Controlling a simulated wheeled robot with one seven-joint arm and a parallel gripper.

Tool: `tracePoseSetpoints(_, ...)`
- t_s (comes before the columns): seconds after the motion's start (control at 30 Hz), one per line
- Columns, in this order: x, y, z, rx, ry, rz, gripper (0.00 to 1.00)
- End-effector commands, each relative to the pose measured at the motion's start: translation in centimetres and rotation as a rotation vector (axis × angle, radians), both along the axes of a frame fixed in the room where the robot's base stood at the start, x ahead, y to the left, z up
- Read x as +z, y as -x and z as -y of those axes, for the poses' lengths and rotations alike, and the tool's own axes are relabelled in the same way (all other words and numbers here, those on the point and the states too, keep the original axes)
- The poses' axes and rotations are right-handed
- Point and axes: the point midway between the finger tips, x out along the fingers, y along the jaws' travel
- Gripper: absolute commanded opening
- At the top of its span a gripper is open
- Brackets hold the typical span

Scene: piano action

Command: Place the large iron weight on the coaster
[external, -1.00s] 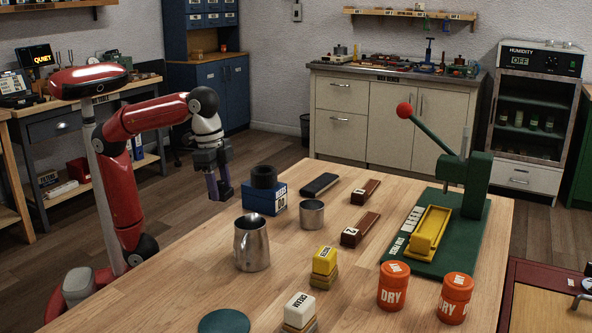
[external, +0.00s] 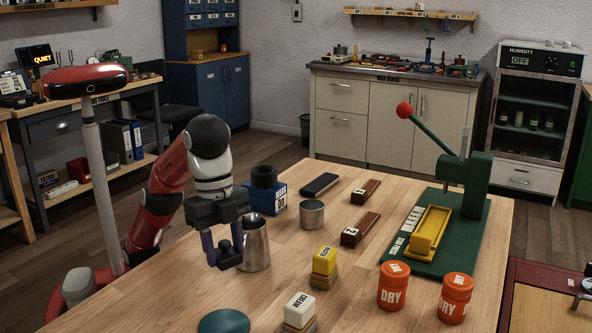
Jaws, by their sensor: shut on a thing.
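My gripper (external: 224,258) is shut on a small dark grey piece (external: 225,246), which I take for the large iron weight. The fingers hide part of it, so its full shape is unclear. It is held up above the table's left edge, in front of the metal jug in the picture. The coaster, a flat dark green disc (external: 223,322), lies bare on the table at the front left. The gripper is behind the coaster and apart from it.
The metal jug (external: 257,243) stands close to my gripper. A blue box with a black ring-like cylinder (external: 264,176) and a metal cup (external: 311,214) stand behind. Cream (external: 299,310) and yellow (external: 325,261) blocks are to the right. The wood around the coaster is mostly clear.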

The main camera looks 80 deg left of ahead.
Motion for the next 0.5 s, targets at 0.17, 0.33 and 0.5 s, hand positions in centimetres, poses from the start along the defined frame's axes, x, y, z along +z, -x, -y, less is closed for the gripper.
tracePoseSetpoints(0.17, -1.0, 1.8, 2.2, -0.031, -0.001, 0.003, 0.08)
tracePoseSetpoints(0.33, -1.7, 1.9, 2.6, -0.034, -0.005, 0.004, 0.08)
tracePoseSetpoints(0.5, -3.0, 1.9, 2.6, -0.035, -0.006, 0.002, 0.08)
